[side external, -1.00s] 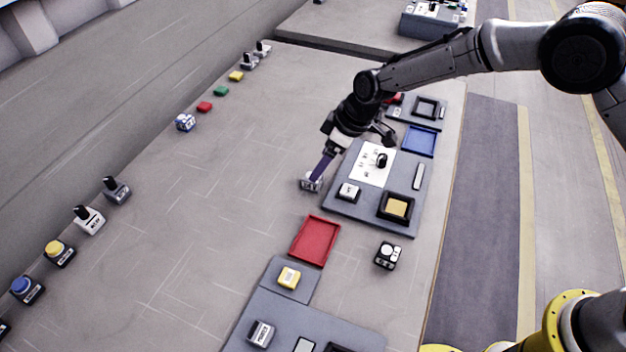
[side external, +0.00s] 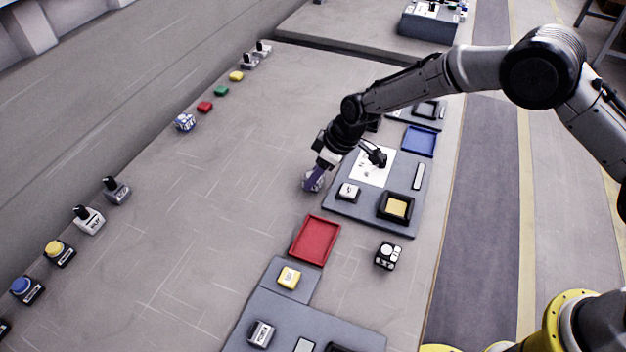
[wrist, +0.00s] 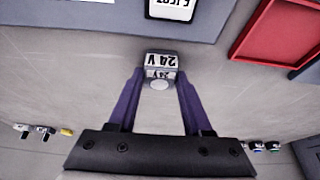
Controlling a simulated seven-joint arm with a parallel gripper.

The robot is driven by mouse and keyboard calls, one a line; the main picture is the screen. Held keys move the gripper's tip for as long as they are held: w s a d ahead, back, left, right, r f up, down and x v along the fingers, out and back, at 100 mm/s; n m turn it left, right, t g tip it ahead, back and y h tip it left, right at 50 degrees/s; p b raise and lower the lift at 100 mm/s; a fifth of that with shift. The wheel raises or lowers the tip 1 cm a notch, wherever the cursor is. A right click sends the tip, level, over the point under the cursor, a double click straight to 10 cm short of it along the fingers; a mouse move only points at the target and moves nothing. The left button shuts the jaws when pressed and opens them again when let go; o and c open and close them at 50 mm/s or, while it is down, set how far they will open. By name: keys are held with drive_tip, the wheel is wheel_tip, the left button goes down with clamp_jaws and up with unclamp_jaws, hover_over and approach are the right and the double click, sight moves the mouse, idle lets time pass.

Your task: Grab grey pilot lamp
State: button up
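The grey pilot lamp (wrist: 161,62), a small block with a "24 V" label and a pale round lens, stands on the table just left of the grey panel. In the wrist view it sits between the tips of my purple fingers, its lens toward the palm. My gripper (wrist: 159,80) is open around it, one finger close on each side; firm contact cannot be made out. In the side view my gripper (side external: 316,178) reaches down to the lamp and its fingers partly cover the lamp.
The grey panel (side external: 350,208) with a white block (side external: 348,191) and a black-framed yellow pad (side external: 396,207) lies close right. A red tray (side external: 316,240) lies nearer the camera. Several buttons and switches line the table's left edge. The table left of the lamp is clear.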

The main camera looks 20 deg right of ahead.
clamp_jaws()
drive_tip(key=shift+r, duration=0.1)
